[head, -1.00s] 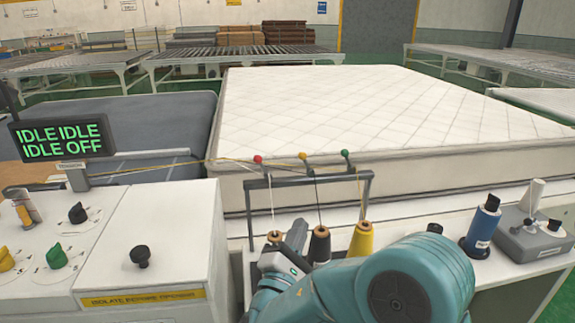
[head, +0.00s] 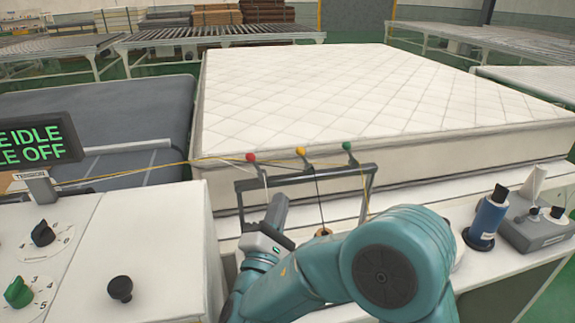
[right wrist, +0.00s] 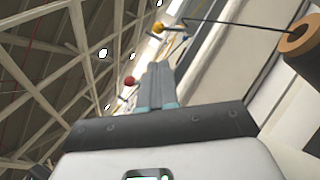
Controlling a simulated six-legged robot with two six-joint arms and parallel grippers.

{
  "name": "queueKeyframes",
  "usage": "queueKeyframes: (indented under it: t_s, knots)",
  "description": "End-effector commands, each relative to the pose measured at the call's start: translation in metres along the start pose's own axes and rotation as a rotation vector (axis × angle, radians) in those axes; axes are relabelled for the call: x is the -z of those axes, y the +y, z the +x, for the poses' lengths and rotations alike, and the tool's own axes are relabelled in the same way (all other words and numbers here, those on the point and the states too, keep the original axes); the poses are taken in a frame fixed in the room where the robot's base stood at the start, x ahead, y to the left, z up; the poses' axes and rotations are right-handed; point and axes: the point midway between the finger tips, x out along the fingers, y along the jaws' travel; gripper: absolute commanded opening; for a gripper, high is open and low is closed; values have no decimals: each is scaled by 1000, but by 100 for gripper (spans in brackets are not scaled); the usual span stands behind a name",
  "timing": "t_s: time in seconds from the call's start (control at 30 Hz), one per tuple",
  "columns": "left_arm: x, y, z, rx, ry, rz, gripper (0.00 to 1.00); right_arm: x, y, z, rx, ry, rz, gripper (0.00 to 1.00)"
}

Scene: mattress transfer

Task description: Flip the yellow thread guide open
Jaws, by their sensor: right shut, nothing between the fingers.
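The yellow thread guide (head: 300,151) is a small ball-tipped piece above a dark rail. A red guide (head: 250,157) is on its left and a green guide (head: 347,146) on its right. My right gripper (head: 281,200) is shut and empty, pointing up just below the rail, left of the yellow guide and apart from it. In the right wrist view, the shut fingers (right wrist: 158,68) point up between the red guide (right wrist: 129,81) and the yellow guide (right wrist: 159,27). My left gripper is not in view.
The rail frame (head: 310,177) stands before a white mattress (head: 370,95). A machine cabinet (head: 150,240) with knobs is on the left. A blue spool (head: 487,217) and a grey box (head: 535,232) stand on the right. My arm hides most thread cones.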

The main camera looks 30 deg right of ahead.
Motion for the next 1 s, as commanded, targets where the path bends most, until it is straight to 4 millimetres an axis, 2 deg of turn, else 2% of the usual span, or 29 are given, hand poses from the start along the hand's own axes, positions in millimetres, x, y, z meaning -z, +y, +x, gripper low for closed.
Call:
queueKeyframes:
  t_s: [0.2, 0.33, 0.7, 0.83, 1.0]
  knots:
    - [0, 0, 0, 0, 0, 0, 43, -1, 0, -1, 0, 0, 0, 0]
    - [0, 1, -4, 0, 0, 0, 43, -1, 1, 7, 2, -2, -1, 0]
    - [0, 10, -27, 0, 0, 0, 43, -1, 2, 74, 3, -4, -2, 0]
    - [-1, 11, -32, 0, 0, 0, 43, 1, 2, 91, 2, -2, -2, 0]
    - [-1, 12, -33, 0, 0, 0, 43, 2, 1, 101, 0, -1, -1, 0]
